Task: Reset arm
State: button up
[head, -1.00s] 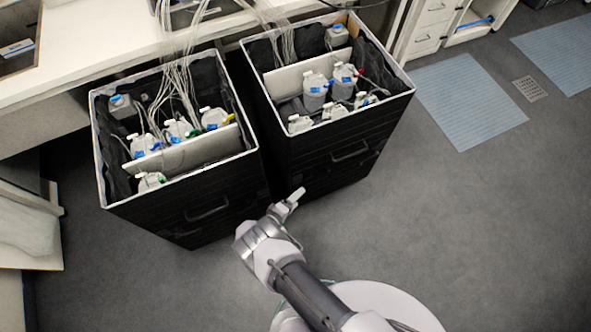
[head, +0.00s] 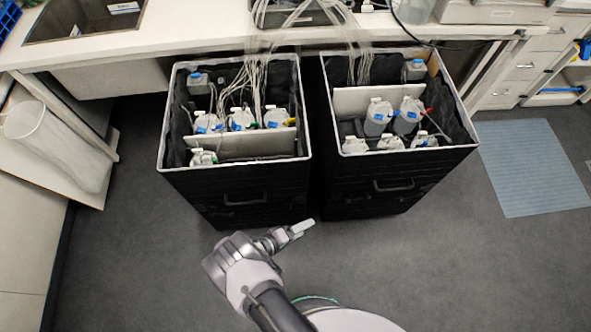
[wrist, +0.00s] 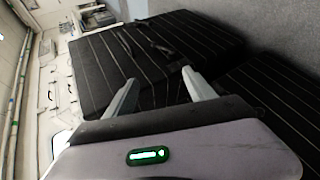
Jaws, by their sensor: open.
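My gripper (head: 303,228) is low in front of the two black bins in the head view, near the gap between them. In the wrist view its two fingers (wrist: 160,92) stand apart with nothing between them. The left black bin (head: 235,190) and the right black bin (head: 385,188) stand side by side on the floor. Their ribbed dark sides fill much of the wrist view. My arm is bent, and the gripper points to the right in the head view.
Both bins hold several white bottles with blue labels, and clear tubes run up to the white counter (head: 200,40). A waste bin (head: 50,145) stands at the left. A blue mat (head: 532,165) lies at the right. Grey floor (head: 460,265) is clear at the lower right.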

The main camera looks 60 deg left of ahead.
jog(key=v, duration=0.3)
dwell(0.4)
